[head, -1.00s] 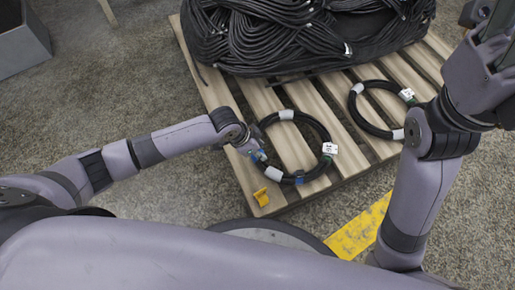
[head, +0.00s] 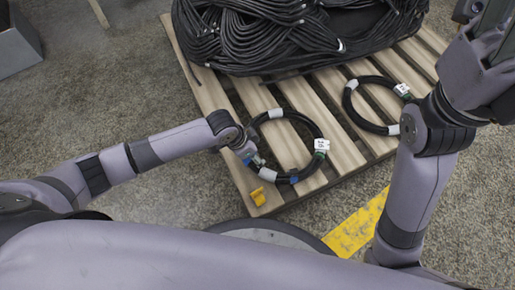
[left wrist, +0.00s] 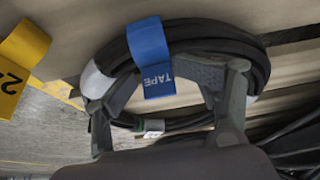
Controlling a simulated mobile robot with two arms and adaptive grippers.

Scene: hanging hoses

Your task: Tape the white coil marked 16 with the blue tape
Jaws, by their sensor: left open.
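A black coil (head: 322,131) with white wraps and a white tag (head: 321,145) lies on the pallet; I cannot read its number. The coil also shows in the left wrist view (left wrist: 203,46). A blue strip marked TAPE (left wrist: 150,55) lies across the coil there; a small blue patch (head: 294,179) shows on its near side in the head view. My left gripper (head: 254,160) is open at the coil's left edge, its fingers (left wrist: 165,105) either side of the blue strip. My right gripper (head: 492,40) is high at the right edge, partly cut off.
A second black coil (head: 352,107) with a white tag lies to the right on the wooden pallet (head: 205,95). A heap of black hoses (head: 260,40) fills the back. A yellow tag (head: 258,196) sits at the pallet's near corner. A yellow floor stripe (head: 358,227) lies in front.

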